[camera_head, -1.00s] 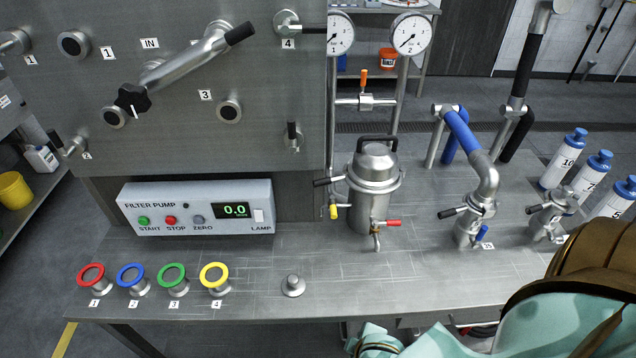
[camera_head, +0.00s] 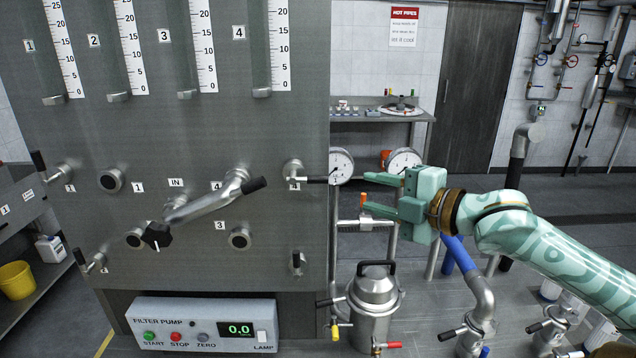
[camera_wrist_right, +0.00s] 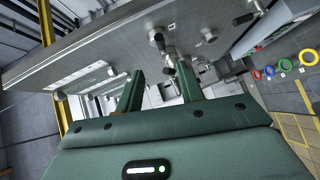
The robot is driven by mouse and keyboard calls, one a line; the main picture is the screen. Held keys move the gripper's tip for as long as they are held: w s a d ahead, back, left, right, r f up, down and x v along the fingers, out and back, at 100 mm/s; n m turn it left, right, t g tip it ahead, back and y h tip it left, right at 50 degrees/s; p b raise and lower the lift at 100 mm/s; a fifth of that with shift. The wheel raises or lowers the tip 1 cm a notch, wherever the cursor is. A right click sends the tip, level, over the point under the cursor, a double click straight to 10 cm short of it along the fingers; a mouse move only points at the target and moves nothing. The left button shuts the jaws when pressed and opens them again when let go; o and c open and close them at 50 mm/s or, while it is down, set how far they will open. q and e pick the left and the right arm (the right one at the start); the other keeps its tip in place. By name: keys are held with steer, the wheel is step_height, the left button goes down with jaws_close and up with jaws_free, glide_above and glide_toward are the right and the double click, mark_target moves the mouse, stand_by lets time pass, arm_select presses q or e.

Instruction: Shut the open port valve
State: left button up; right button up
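The steel panel (camera_head: 120,222) carries small port valves with black lever handles. The upper right valve (camera_head: 292,171), beside label 4, has its handle pointing right. The lower right valve (camera_head: 298,261) has its handle up. The upper left valve (camera_head: 60,174) and lower left valve (camera_head: 94,263) have handles slanting up-left. I cannot tell for certain which is open. My right gripper (camera_head: 376,181) is open and empty, right of the panel edge, its fingers pointing left toward the upper right valve, apart from it. It also shows in the right wrist view (camera_wrist_right: 158,84). My left gripper is out of view.
A slanted pipe (camera_head: 208,202) with a black knob crosses the panel. Gauges (camera_head: 340,166) and thin pipes stand behind my gripper. A lidded vessel (camera_head: 375,293) is below. The filter pump box (camera_head: 203,324) stands under the panel.

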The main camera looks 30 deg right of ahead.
mark_target(323, 180)
steer(key=p+x, duration=0.1)
steer(key=x, duration=1.3)
steer(key=shift+w+f, duration=0.15)
steer(key=shift+w, duration=0.05)
jaws_close()
steer(key=shift+p, duration=0.35)
